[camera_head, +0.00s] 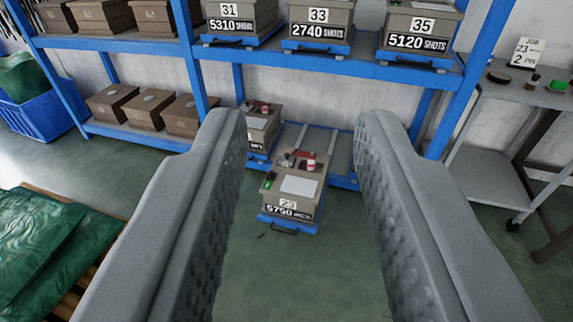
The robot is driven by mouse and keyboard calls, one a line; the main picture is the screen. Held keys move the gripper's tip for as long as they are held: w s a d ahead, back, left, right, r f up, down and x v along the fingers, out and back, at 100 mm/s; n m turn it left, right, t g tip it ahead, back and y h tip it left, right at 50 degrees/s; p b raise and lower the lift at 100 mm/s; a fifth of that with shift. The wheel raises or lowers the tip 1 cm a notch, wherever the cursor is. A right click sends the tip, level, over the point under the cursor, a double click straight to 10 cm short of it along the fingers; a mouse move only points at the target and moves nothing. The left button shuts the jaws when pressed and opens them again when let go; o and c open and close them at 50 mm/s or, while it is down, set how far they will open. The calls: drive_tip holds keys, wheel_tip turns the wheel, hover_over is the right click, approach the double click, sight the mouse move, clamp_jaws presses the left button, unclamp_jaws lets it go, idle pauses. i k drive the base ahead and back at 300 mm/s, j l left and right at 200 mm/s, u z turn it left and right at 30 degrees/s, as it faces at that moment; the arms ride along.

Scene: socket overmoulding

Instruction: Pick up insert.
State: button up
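My gripper (302,125) is open and empty, its two grey fingers wide apart with dimpled inner faces. Between them and farther off, a grey-brown mould box (283,204) marked 5790 SHOTS sits on a blue pull-out tray (290,226) low down. On its top are a white sheet (299,186), a small green item (269,180), a red-and-white can (311,165) and small dark and red pieces (290,157). I cannot tell which of these, if any, is the insert. The fingers touch nothing.
A blue rack (345,68) holds boxes 31, 33 and 35 above, with brown boxes (147,108) at left. Another box (262,125) stands behind the left finger. A grey cart (520,90) stands right; green sacks (40,250) lie on a pallet left. Green floor is clear below.

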sight(286, 160)
drive_tip(key=i+j+z, duration=0.25)
drive_tip(key=i+j, duration=0.4)
drive_tip(key=i, duration=0.3)
drive_tip(key=i+j+z, duration=0.25)
drive_tip(key=i+j, duration=0.6)
drive_tip(key=i, duration=0.1)
